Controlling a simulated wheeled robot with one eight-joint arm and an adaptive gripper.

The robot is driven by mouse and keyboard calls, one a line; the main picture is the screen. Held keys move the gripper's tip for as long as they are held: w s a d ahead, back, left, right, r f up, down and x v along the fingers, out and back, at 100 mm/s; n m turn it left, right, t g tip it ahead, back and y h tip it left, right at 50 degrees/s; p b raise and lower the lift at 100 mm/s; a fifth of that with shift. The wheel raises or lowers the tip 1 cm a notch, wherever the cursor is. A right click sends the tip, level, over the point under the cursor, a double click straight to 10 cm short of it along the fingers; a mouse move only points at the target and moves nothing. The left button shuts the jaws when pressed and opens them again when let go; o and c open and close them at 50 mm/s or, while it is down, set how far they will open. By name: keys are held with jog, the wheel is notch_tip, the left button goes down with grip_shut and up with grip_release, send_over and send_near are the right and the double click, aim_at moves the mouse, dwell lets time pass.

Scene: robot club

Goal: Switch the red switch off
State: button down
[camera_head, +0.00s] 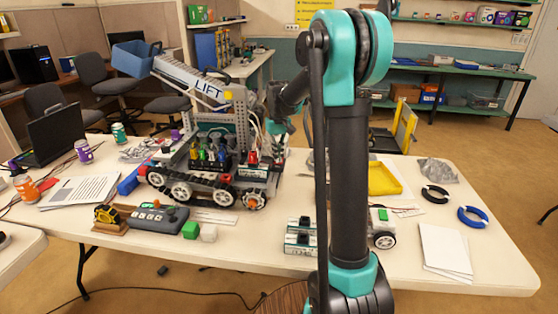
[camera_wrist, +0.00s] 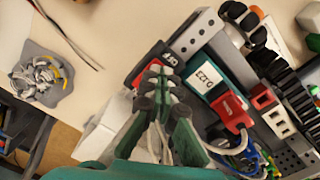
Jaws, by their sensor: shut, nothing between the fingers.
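The wheeled lift robot (camera_head: 215,150) stands on the white table, with a red part (camera_head: 252,158) at the right of its row of coloured parts. In the wrist view, a red block (camera_wrist: 232,109) sits beside a white label on a teal part. Another red and black part with a small white label (camera_wrist: 168,61) lies just beyond my fingertips. I cannot tell which of these is the switch or how its lever is set. My gripper (camera_wrist: 156,72) is shut and empty, with its tips over or close to the labelled red part; contact cannot be told.
A grey perforated beam (camera_wrist: 195,33), loose wires and a black track crowd the right of the wrist view. A yellow tray (camera_head: 384,178), a black ring (camera_head: 435,194) and a blue ring (camera_head: 472,217) lie right of my arm. Bare table shows between them.

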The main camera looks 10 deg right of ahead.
jog(key=shift+r, duration=3.45)
jog(key=shift+s, duration=0.1)
